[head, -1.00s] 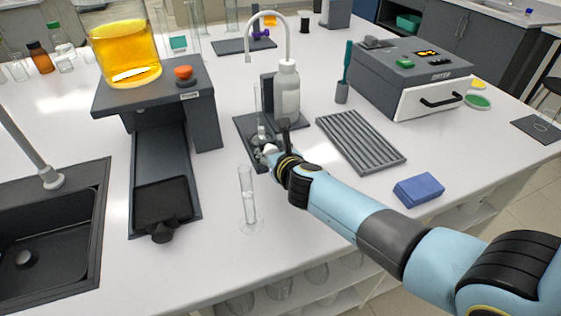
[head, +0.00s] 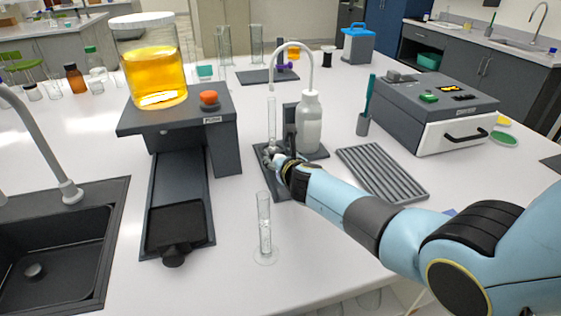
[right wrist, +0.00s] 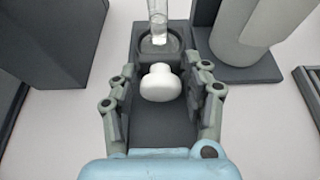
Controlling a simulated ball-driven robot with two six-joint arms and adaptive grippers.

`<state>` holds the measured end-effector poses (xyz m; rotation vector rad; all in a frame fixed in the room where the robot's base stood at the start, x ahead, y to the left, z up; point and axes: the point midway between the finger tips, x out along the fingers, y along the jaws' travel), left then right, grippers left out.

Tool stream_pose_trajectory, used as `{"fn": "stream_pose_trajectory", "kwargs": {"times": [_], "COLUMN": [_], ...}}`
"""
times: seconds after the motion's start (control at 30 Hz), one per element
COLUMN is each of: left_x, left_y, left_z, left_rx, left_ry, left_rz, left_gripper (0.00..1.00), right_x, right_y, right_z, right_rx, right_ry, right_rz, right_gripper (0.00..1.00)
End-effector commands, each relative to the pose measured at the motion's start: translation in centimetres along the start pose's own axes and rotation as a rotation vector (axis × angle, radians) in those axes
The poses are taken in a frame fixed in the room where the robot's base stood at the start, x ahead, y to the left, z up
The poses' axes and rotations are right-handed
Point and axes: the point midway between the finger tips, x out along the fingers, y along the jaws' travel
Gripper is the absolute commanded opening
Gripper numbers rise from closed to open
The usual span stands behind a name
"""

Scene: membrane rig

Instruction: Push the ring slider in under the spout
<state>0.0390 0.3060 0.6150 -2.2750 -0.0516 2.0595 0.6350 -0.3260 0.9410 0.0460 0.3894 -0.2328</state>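The spout (head: 293,46) is a white curved tube rising from a white bottle (head: 309,124) on a dark stand. A clear cylinder (head: 271,118) stands upright with its top close to the spout tip in the head view. In the right wrist view the cylinder (right wrist: 158,20) stands in the dark ring of the ring slider (right wrist: 172,44), with a white round knob (right wrist: 161,83) in front. My right gripper (right wrist: 162,78) has its fingers apart on either side of the knob, with narrow gaps. In the head view my right gripper (head: 272,158) partly hides the slider. My left gripper is not visible.
A free glass cylinder (head: 264,228) stands on the bench in front of my right gripper. A platform (head: 221,118) with a jar of yellow liquid (head: 156,78) stands left. A ridged grey tray (head: 382,173) and a boxy device (head: 428,110) are right. A sink (head: 50,260) is at left.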

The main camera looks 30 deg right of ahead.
Motion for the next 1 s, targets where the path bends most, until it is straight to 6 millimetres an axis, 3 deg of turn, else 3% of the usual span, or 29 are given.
{"fn": "stream_pose_trajectory", "kwargs": {"times": [0.63, 0.77, 1.0], "left_x": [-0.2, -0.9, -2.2], "left_y": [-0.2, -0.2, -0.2], "left_z": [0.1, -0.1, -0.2], "left_rx": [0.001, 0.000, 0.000], "left_ry": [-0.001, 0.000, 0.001], "left_rz": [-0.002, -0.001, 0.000], "left_gripper": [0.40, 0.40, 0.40], "right_x": [-0.6, -2.2, -7.1], "right_y": [-0.1, -0.1, 0.0], "right_z": [-0.4, -1.1, -3.2], "right_rx": [0.000, -0.001, 0.001], "right_ry": [0.003, 0.006, 0.008], "right_rz": [-0.001, -0.001, 0.000], "right_gripper": [0.59, 0.59, 0.59]}}
